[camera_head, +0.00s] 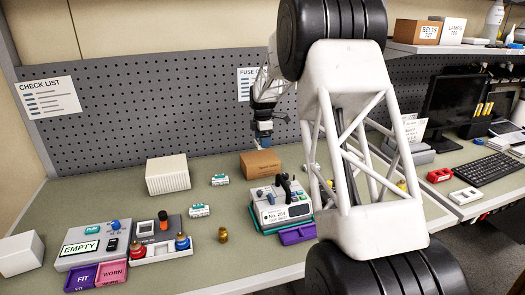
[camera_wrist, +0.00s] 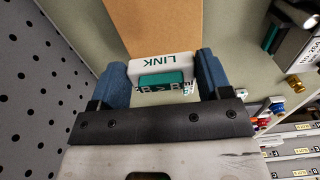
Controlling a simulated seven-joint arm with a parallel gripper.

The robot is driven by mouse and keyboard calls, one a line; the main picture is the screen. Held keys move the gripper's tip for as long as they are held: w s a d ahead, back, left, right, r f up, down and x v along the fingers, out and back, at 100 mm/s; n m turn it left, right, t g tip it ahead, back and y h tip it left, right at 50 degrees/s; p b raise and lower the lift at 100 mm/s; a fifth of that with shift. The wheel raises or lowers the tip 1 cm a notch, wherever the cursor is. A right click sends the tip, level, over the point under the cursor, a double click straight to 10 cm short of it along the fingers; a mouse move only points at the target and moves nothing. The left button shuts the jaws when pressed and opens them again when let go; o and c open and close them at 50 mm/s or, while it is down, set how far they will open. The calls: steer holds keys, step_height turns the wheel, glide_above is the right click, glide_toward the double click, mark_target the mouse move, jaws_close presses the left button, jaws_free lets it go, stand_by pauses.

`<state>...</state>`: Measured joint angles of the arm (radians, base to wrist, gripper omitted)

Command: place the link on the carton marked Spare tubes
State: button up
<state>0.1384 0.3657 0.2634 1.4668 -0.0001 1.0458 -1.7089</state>
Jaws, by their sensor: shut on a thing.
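My gripper (camera_head: 264,139) is above the back of the bench, over a small brown carton (camera_head: 261,165). Small print on the carton's front is too small to read surely. In the wrist view the blue fingers of my gripper (camera_wrist: 160,76) are shut on the white link (camera_wrist: 162,64), which has "LINK" lettering and a teal block. The carton's brown top (camera_wrist: 155,22) shows just beyond the link in that view. The link looks apart from the carton, though the gap is hard to judge. In the head view the link is mostly hidden by the fingers.
A beige ribbed box (camera_head: 167,174) and small white-and-green modules (camera_head: 220,180) are to the left. A pegboard (camera_head: 140,110) rises behind. My arm blocks the right middle.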

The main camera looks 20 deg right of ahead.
mark_target(263, 157)
steer(key=shift+f, duration=2.5)
steer(key=o, duration=1)
steer(key=shift+f, duration=0.15)
step_height(263, 157, up, 12)
steer(key=shift+r, duration=0.2)
